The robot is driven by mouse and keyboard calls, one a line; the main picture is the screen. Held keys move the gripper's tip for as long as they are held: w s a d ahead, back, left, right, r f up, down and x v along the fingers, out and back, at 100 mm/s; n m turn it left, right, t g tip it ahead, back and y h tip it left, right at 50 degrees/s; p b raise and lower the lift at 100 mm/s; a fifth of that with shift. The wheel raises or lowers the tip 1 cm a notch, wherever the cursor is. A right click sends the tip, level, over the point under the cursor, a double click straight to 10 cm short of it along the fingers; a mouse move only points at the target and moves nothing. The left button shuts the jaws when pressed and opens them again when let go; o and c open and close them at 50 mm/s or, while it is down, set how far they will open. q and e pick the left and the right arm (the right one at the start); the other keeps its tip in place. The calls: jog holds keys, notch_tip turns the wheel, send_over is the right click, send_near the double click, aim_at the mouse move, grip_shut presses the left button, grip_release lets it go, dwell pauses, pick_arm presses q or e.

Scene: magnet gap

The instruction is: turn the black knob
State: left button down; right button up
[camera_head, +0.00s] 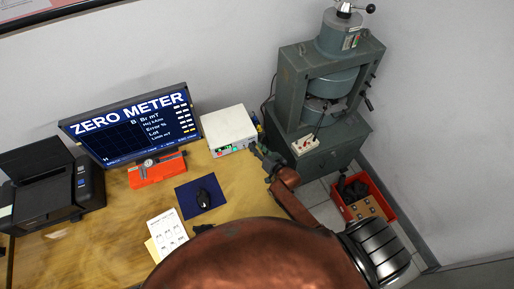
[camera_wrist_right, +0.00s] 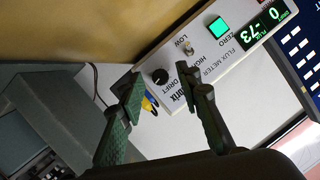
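The black knob (camera_wrist_right: 160,76) is on the front panel of the white flux meter (camera_wrist_right: 215,55), beside the DRIFT label. In the right wrist view it appears between the two fingertips of my right gripper (camera_wrist_right: 157,84). The fingers are apart with nothing between them that I can see held, and contact with the knob cannot be told. In the head view the flux meter (camera_head: 228,128) stands on the desk, and my right gripper (camera_head: 258,153) is at its front right corner. The knob is too small to make out there.
A grey-green press (camera_head: 291,92) stands right of the desk, with a red crate (camera_head: 387,206) on the floor.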

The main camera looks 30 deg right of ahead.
jog(key=v, duration=1.2)
dwell(0.3)
